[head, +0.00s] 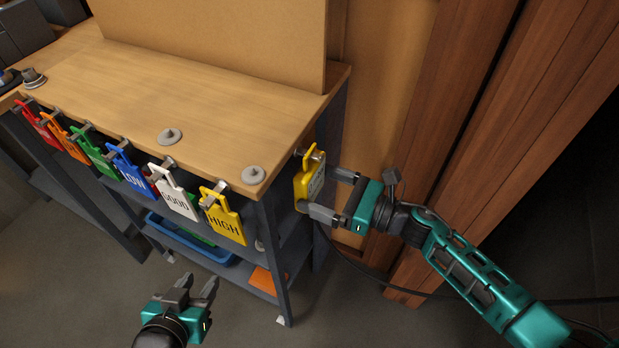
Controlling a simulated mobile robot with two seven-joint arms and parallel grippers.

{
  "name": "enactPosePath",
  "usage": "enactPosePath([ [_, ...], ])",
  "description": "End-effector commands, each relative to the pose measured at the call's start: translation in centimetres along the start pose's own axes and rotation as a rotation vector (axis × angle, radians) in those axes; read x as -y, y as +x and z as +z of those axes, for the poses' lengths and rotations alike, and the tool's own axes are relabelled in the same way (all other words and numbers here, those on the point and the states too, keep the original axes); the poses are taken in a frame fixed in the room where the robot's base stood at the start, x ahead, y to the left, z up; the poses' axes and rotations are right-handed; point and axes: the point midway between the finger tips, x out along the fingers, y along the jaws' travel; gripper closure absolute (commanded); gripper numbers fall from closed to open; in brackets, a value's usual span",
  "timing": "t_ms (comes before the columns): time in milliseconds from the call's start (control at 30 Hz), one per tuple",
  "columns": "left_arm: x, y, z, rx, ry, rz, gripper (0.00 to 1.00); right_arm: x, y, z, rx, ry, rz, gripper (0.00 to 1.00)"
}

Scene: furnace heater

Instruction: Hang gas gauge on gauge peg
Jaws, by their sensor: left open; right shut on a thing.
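The yellow gas gauge (302,191) is at the right end of the workbench, upright, with a loop handle on top. My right gripper (317,188) is shut on the gauge from the right, one finger on its far side and one on its near side. A small grey metal peg end (318,155) shows at the top of the gauge's loop. I cannot tell whether the loop is around the peg or only beside it. My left gripper (197,284) is open and empty, low in front of the bench.
The wooden workbench (200,90) has several coloured tags hanging on clips along its front edge, including a yellow HIGH tag (223,219) and a white GOOD tag (175,194). Grey knobs (253,174) sit on top. A blue bin (190,240) is on the shelf below. Wooden boards (450,120) stand at right.

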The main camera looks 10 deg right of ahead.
Motion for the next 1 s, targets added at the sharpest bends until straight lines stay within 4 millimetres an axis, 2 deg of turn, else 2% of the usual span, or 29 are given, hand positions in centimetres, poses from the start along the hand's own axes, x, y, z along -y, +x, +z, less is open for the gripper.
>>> enactPosePath([
  [500,0.0,-0.4,-0.5,0.002,0.001,0.000,0.57,0.0,0.0,1.4,0.001,-0.001,0.001,0.33],
  [1000,0.0,-0.3,-0.5,-0.002,0.001,0.000,0.57,0.0,-0.6,1.3,0.001,-0.001,0.000,0.33],
])
